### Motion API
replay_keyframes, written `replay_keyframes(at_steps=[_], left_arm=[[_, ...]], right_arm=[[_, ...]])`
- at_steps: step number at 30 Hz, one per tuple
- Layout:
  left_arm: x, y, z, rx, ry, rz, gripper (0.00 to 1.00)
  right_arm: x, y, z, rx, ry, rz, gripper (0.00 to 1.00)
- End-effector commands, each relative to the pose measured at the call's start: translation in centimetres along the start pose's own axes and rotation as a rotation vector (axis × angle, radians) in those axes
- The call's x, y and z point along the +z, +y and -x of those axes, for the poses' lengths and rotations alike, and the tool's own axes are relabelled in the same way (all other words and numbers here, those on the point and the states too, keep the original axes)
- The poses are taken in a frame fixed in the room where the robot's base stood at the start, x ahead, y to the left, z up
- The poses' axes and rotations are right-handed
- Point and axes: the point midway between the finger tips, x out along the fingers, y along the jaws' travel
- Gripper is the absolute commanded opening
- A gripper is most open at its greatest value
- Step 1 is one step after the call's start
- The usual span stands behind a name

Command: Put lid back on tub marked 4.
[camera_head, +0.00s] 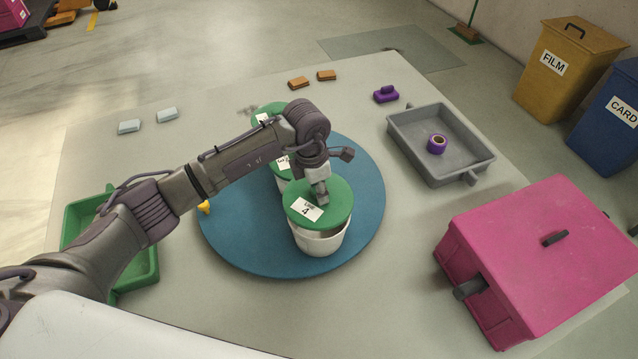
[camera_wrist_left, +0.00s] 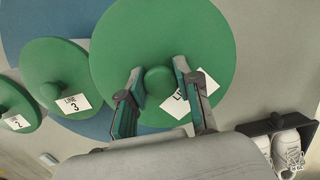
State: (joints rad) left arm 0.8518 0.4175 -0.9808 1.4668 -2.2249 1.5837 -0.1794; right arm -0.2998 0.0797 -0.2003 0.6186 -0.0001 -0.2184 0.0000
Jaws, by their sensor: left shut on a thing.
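A green round lid (camera_head: 318,217) with a white label reading "LINE 4" is over a white tub (camera_head: 320,241) on the blue round turntable (camera_head: 240,255). The lid looks slightly tilted, with a gap showing between it and the tub's rim at the front. My left gripper (camera_head: 322,194) is above the lid, shut on its knob; in the left wrist view the fingers (camera_wrist_left: 160,88) stand either side of the green knob. The label shows there partly hidden by a finger. My right gripper is not in view.
Two more green-lidded tubs stand behind on the turntable; the wrist view shows lids marked 3 (camera_wrist_left: 58,78) and 2 (camera_wrist_left: 14,105). A grey tray (camera_head: 405,150) holds a purple roll (camera_head: 437,144). A pink box (camera_head: 535,255) stands front right, a green tray (camera_head: 150,265) left.

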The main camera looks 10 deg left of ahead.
Motion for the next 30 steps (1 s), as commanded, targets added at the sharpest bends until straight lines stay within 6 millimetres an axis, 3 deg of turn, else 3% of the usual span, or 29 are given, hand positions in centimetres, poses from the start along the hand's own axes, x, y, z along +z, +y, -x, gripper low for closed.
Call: replay_keyframes(at_steps=[15, 30], left_arm=[[-0.6, 0.0, -4.9, -0.001, -0.001, -0.003, 0.0], [-0.6, 0.0, -5.2, -0.001, 0.0, -0.003, 0.0]], right_arm=[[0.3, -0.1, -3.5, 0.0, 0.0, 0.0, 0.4], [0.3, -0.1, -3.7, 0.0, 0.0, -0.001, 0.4]])
